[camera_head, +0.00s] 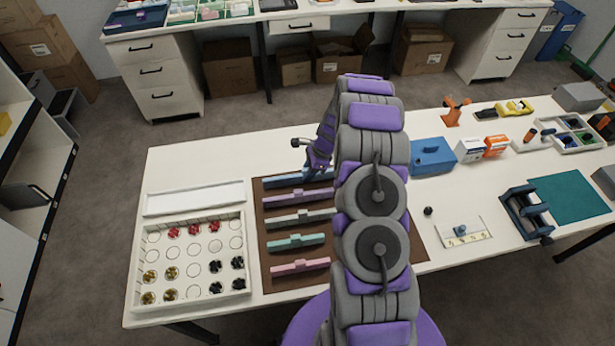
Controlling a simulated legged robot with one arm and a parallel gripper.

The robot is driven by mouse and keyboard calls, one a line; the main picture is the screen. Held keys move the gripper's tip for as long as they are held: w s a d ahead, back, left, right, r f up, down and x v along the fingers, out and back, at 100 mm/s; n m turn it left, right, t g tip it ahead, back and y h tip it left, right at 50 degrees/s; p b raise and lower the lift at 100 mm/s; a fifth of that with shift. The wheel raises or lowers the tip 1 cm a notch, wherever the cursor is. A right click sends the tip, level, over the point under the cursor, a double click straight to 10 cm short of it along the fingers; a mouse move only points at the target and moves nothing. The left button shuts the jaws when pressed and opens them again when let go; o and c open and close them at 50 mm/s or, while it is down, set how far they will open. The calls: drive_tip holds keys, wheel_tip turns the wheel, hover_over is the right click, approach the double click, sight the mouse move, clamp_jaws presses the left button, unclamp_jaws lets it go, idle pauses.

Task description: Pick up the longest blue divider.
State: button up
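A light blue divider (283,181) lies at the top of a brown mat (254,240) on the white table. Its right part is partly hidden by my gripper and arm. My gripper (311,174) points down at the blue divider, over its middle to right part. The fingers are small and partly covered, so I cannot tell whether they touch or close on it. Below it on the mat lie a purple divider (285,198), a grey one (288,220), a teal one (290,243) and a pink one (292,269). My arm hides the mat's middle, so other dividers there may be hidden.
A white compartment tray (140,262) with red, black and gold pieces stands left of the mat, below a long white panel (194,198). Right of my arm are a blue box (432,157), small cartons (470,150) and a dark blue holder (524,211). The table's back left is clear.

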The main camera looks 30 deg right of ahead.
sight(306, 169)
drive_tip(key=shift+a, duration=0.4)
clamp_jaws()
drive_tip(key=shift+d+r, duration=0.1)
drive_tip(key=shift+r, duration=0.05)
drive_tip(key=shift+d+r, duration=0.1)
drive_tip(key=shift+r, duration=0.1)
wheel_tip(306, 169, up, 9)
drive_tip(key=shift+r+p, duration=0.2)
drive_tip(key=shift+p, duration=0.95)
